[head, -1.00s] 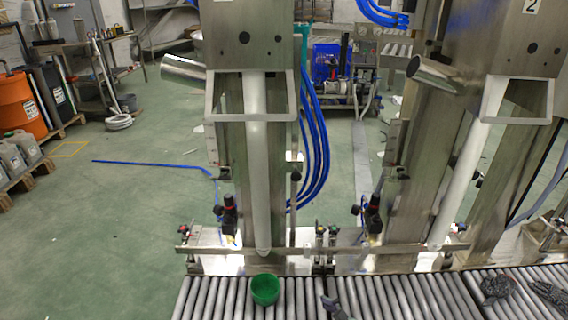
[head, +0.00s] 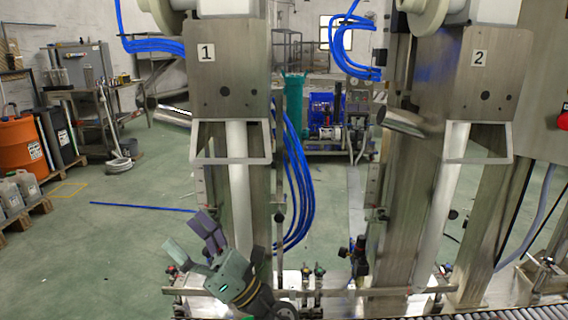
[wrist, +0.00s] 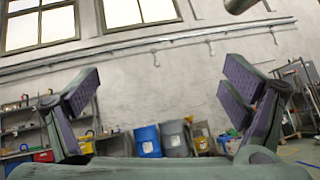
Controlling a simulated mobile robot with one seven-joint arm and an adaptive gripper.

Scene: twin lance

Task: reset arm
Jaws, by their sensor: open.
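My gripper (head: 188,238) is raised at the lower middle-left of the head view, in front of the steel column of lance station 1. Its fingers point up and to the left and are spread apart. In the wrist view my gripper (wrist: 158,92) shows both purple-padded fingers wide apart with nothing between them. The wrist camera looks toward a far wall with windows.
Lance station 1 (head: 228,75) stands close behind my gripper, and lance station 2 (head: 481,80) stands to the right. Roller conveyor (head: 500,312) shows at the bottom right edge. Open green floor (head: 110,260) lies at the left.

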